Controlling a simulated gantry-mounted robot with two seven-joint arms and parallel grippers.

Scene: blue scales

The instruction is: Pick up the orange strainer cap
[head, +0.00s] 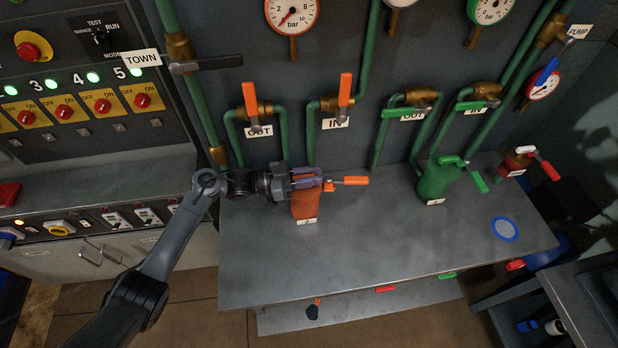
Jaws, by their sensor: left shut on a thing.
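The orange strainer (304,208) stands upright on the grey metal bench, with a white label at its foot. Its orange cap (304,171) is at the top, partly hidden by my gripper; I cannot tell whether it is seated on the body or lifted. An orange handle (352,181) sticks out to the right. My left gripper (312,182) reaches in from the left at the top of the strainer, and its fingers are shut on the cap. My right gripper is not in view.
A green strainer (437,181) stands farther right on the bench (370,250), and a blue-rimmed disc (505,229) lies near its right end. Green pipes with orange-handled valves (345,90) rise behind. A control panel (80,80) is at left. The bench's front middle is clear.

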